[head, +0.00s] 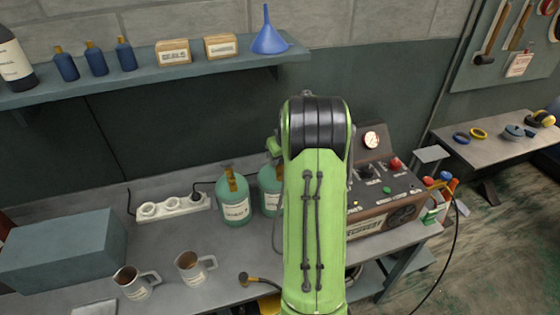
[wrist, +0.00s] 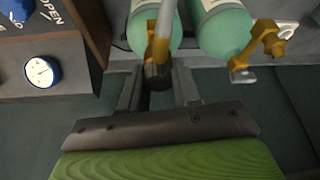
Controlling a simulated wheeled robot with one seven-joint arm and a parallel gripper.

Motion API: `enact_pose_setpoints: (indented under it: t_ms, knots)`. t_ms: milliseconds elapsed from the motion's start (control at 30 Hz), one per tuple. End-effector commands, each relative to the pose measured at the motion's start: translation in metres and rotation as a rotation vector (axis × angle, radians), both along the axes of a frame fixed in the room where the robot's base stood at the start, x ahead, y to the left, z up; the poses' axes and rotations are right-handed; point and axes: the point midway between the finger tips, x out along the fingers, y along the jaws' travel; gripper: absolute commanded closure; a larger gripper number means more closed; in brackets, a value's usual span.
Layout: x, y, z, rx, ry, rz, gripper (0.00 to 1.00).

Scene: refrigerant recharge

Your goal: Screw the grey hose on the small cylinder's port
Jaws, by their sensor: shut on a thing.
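Two teal cylinders with brass valves stand side by side on the bench. In the head view, one cylinder (head: 233,205) is fully visible and the other (head: 270,190) is partly behind my arm. I cannot tell which is the small one. In the wrist view, my gripper (wrist: 158,88) is shut on the dark end of the grey hose (wrist: 166,18), in front of one cylinder (wrist: 143,32). A brass fitting (wrist: 158,48) shows just beyond the held end; whether they touch is unclear. The other cylinder (wrist: 222,32) has its brass valve (wrist: 264,42) free.
A machine with a gauge (head: 372,140) and knobs stands right of my arm. A power strip (head: 172,206), two metal mugs (head: 194,268), a blue-grey box (head: 62,250) and a dark-headed brass piece (head: 247,280) are on the bench. A shelf (head: 150,72) hangs above.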

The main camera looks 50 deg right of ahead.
Motion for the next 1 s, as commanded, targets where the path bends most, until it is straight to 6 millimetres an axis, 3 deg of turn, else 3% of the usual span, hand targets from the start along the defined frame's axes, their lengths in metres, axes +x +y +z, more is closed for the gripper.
enact_pose_setpoints:
  t_ms: [267, 533, 833, 1000]
  knots:
    - [-0.001, 0.0023, -0.0031, 0.008, 0.008, -0.013, 0.98]
    - [-0.0011, 0.003, -0.0052, 0.009, 0.01, -0.298, 0.98]
    - [-0.0016, 0.0035, -0.0053, 0.011, 0.012, -0.346, 0.98]
    - [-0.0015, 0.0037, -0.0059, 0.01, 0.014, -0.599, 0.98]
